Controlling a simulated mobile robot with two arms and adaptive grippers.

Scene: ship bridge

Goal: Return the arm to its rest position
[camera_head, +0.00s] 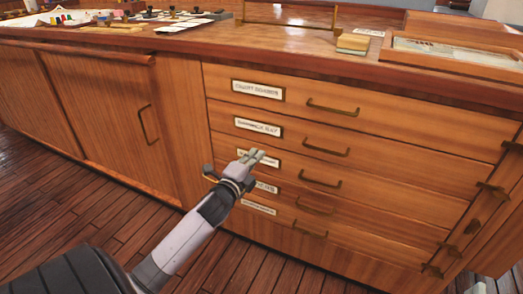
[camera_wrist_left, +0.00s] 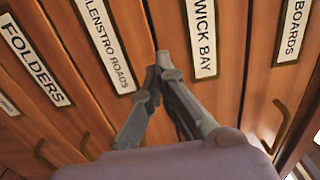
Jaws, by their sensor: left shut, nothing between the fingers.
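My left gripper (camera_head: 257,155) is shut and empty in front of the labelled drawers, reaching in from the lower left of the head view. Its closed fingertips also show in the left wrist view (camera_wrist_left: 163,62), in front of the drawer fronts between two label plates. Whether the fingertips touch the wood I cannot tell. The gripper partly covers the middle label plates in the head view. My right gripper is not in view.
The wooden cabinet (camera_head: 178,120) has several drawers, all looking closed, with brass handles such as the top one (camera_head: 333,108). A cupboard door (camera_head: 105,108) is at left. The top holds papers (camera_head: 188,25), a small block (camera_head: 353,43) and a framed tray (camera_head: 455,55). Plank floor (camera_head: 70,215) lies open at lower left.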

